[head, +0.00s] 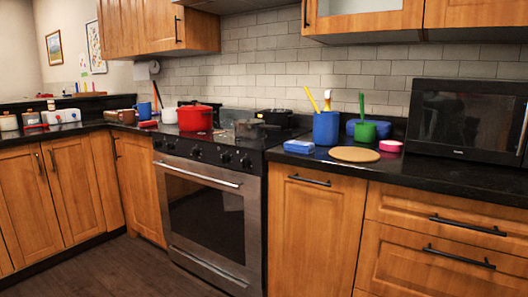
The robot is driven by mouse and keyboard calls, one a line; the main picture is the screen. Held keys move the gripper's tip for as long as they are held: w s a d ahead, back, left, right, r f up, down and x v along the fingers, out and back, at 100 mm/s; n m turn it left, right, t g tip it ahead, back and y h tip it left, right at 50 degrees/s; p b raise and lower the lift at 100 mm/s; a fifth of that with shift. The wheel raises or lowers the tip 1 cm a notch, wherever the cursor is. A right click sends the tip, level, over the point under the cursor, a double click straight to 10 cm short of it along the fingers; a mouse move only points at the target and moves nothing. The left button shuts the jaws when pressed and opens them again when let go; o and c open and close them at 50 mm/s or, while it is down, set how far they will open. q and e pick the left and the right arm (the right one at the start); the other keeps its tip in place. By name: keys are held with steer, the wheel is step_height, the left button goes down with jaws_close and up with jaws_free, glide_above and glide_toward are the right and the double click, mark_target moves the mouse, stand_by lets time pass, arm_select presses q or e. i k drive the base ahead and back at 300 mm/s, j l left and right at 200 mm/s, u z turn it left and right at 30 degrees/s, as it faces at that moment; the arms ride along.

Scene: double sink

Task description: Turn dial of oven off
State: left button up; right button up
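The oven (208,215) is a stainless steel range with a dark glass door, set between wooden cabinets left of centre. Its door is shut, with a long bar handle (197,171) near the top. Several black dials (226,157) sit in a row on the front panel above the handle. They are too small to tell which way each one points. Neither of my grippers is in the head view.
A red pot (195,117) and a grey pan (250,128) stand on the stovetop. A blue utensil holder (326,128), a green cup (364,132) and a black microwave (468,124) stand on the right counter. The floor (105,268) before the left cabinets is clear.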

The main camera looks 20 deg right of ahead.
mark_target(195, 151)
steer(key=z, duration=0.2)
steer(key=i+j, duration=0.35)
steer(key=i+j+z, duration=0.45)
steer(key=j, duration=0.15)
steer(key=j+z, duration=0.2)
steer(key=i+j, duration=0.05)
steer(key=j, duration=0.05)
